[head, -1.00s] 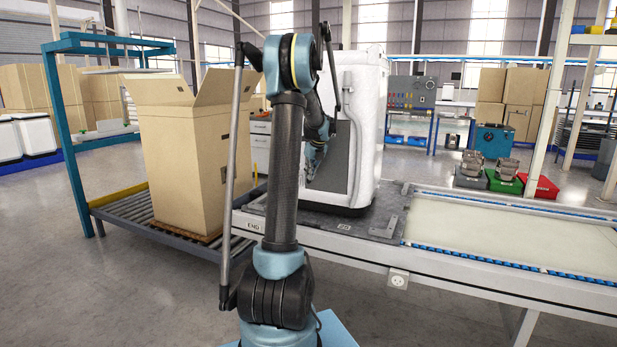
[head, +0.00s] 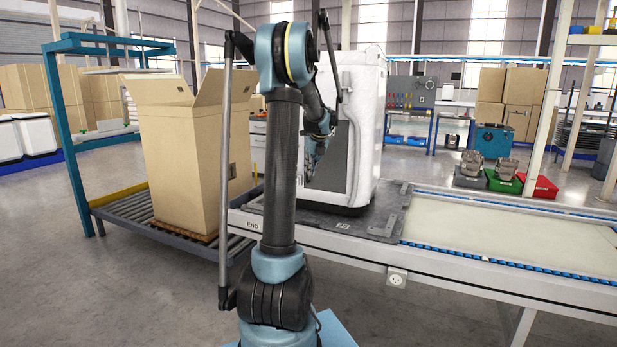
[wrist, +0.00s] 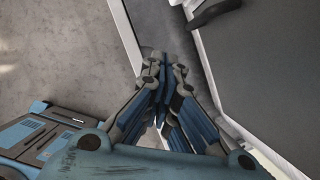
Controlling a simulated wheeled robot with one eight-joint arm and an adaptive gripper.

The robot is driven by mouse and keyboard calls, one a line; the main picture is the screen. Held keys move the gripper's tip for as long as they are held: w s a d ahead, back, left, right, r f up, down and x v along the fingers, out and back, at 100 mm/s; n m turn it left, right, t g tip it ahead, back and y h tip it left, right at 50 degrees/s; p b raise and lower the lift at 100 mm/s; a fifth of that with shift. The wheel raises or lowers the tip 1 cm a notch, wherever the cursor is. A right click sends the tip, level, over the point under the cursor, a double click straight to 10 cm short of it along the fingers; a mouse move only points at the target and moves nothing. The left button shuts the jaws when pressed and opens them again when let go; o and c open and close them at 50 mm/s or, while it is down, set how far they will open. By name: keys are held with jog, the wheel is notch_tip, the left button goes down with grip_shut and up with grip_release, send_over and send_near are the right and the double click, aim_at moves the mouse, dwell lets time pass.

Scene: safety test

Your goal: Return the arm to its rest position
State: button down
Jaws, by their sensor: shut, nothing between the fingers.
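My arm (head: 282,170) stands upright in the middle of the head view and bends over at the top, with its forearm reaching down in front of the white machine (head: 362,120). Beyond the fingertips are grey floor and a pale edge. The machine stands on a dark plate on the conveyor's left end.
A conveyor (head: 520,240) runs to the right and looks empty there. A tall open cardboard box (head: 185,155) stands on a roller table (head: 120,212) at left. A blue steel frame (head: 75,150) rises beside it. Grey floor lies in front.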

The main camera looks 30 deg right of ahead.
jog(key=v, duration=0.6)
jog(key=shift+s+a+r, duration=0.25)
jog(key=shift+a, duration=0.15)
jog(key=s+a+f+n+g, duration=0.1)
jog(key=s+a+f+n, duration=0.1)
jog(key=s+a+n, duration=0.9)
jog(key=s+a+f+n, duration=0.1)
jog(key=s+a+n, duration=0.55)
jog(key=a, duration=0.85)
jog(key=s+a+f+n, duration=0.4)
jog(key=s+f+n, duration=0.3)
jog(key=s, duration=0.3)
jog(key=s+a+f+n+g, duration=0.1)
jog(key=s+a+f+n, duration=0.4)
jog(key=s+f+n, duration=0.3)
jog(key=s+n, duration=0.2)
jog(key=s, duration=0.1)
jog(key=shift+a+f+h, duration=0.3)
